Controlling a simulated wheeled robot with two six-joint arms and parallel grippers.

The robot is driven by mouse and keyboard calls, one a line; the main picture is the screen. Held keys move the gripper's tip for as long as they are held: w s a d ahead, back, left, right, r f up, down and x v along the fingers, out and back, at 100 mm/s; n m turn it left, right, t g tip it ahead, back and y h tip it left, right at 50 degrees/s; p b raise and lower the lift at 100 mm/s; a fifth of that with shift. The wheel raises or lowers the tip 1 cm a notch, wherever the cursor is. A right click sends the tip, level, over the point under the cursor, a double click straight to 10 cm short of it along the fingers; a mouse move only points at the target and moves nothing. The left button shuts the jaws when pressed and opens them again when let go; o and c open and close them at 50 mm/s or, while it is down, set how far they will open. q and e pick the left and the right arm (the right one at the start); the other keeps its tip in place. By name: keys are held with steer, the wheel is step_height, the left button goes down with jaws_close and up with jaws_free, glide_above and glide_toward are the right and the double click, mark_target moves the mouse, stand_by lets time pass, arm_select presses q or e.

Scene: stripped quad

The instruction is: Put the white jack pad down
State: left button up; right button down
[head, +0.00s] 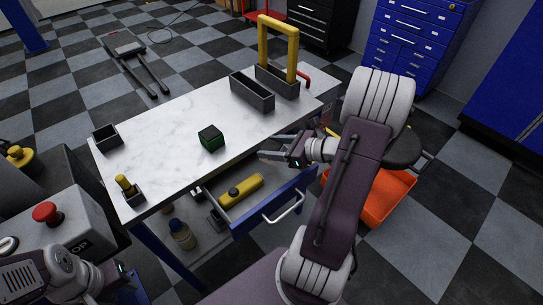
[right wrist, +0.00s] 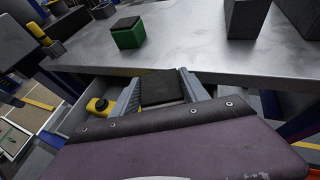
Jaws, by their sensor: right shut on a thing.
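My right gripper (head: 270,146) is at the front edge of the white-topped table (head: 165,145), beside the open drawer. In the right wrist view, my right gripper (right wrist: 160,88) is shut on a block with a dark square top, the jack pad (right wrist: 161,86). Its sides are mostly hidden by the fingers, so its white colour is hard to confirm. A green block with a black top (head: 211,138) stands on the table to the left; it also shows in the right wrist view (right wrist: 128,32). My left gripper (head: 112,279) is at the lower left, its fingers unclear.
A blue-fronted drawer (head: 275,203) is open under the table, with a yellow item (head: 241,190) inside. Grey bins (head: 252,92) stand at the table's back right, one under a yellow handle (head: 279,42). A small dark bin (head: 105,138) is at the left.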

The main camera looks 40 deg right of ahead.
step_height(320, 180, down, 3)
steer(key=shift+s+f+b, duration=0.1)
steer(key=shift+f+b, duration=0.1)
steer(key=shift+b, duration=0.3)
steer(key=shift+d+f, duration=0.1)
steer(key=shift+f, duration=0.1)
